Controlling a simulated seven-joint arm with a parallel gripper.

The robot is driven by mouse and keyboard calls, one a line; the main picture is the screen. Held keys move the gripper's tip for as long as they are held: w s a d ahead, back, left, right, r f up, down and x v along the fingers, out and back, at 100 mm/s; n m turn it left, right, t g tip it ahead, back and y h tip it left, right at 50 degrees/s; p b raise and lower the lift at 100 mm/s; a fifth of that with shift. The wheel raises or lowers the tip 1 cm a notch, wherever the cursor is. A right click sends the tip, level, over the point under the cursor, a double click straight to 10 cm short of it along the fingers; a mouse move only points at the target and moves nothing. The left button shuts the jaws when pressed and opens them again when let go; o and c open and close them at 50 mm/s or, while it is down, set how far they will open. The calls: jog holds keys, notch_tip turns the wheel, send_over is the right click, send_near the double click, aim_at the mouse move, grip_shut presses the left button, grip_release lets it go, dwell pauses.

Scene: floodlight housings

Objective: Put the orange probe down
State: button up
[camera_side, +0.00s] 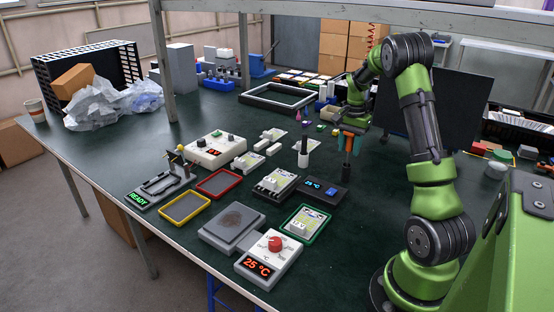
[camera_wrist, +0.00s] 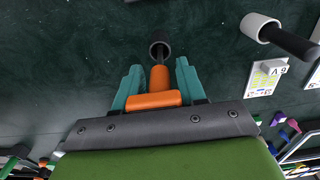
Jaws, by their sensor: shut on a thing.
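My gripper (camera_side: 348,147) is shut on the orange probe (camera_side: 348,138). In the wrist view the probe's orange handle (camera_wrist: 159,77) lies between the teal fingers of my gripper (camera_wrist: 158,70). In the side view the probe points down, its dark shaft above the table near a dark meter with a blue display (camera_side: 322,190). In the wrist view a dark round cup (camera_wrist: 159,48) lies at the shaft's end. I cannot tell whether the tip is inside it.
A white cylinder with a black rod (camera_side: 303,155) stands to the left. A housing in a green tray (camera_side: 306,222), a red-knob box (camera_side: 270,257), a grey block (camera_side: 232,227), red (camera_side: 219,183) and yellow trays (camera_side: 185,208) lie nearer.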

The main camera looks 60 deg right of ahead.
aim_at(349, 150)
jog(key=shift+f, duration=1.65)
jog(key=shift+f, duration=0.1)
jog(key=o, duration=1.1)
jog(key=shift+c, duration=0.2)
